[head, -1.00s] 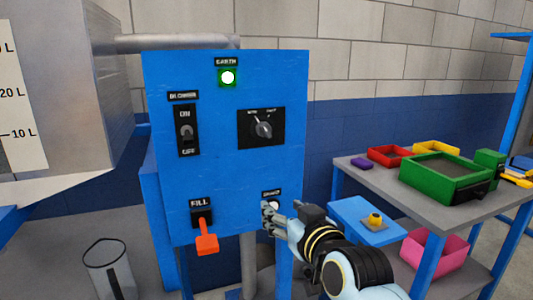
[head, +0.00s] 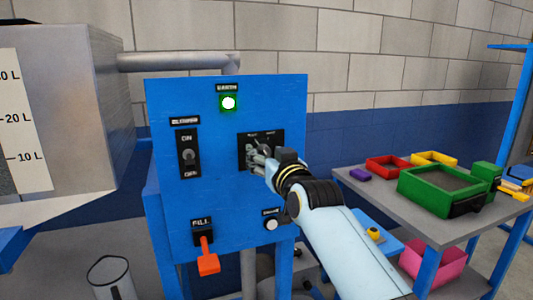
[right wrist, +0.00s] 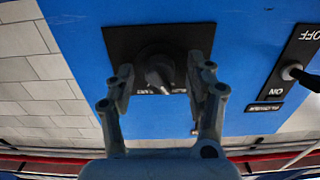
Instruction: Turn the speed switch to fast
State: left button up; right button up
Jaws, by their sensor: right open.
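The speed switch (head: 264,146) is a rotary knob on a black plate on the blue panel (head: 210,200). In the head view my right gripper (head: 254,158) is in front of the plate and hides its lower part. In the right wrist view the switch knob (right wrist: 158,76) shows between the two open fingers of my right gripper (right wrist: 158,88). The fingers sit on either side of it, and I cannot tell if they touch it. The knob's pointer setting is hard to read. My left gripper is not in view.
The panel also has a lit green lamp (head: 229,103), an on/off toggle (head: 188,157), an orange fill lever (head: 208,258) and a round white button (head: 271,225). A grey table (head: 375,190) with coloured bins stands at the right. A metal tank (head: 80,100) is at the left.

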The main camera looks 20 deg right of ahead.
grip_shut()
dwell(0.4)
jog(key=m+p, duration=0.2)
jog(key=m, duration=0.1)
jog(key=shift+r+m, duration=0.1)
jog(key=shift+m, duration=0.3)
jog(key=m+p, duration=0.2)
jog(key=m, duration=0.1)
jog(key=shift+m+p, duration=0.9)
jog(key=shift+m, duration=1.7)
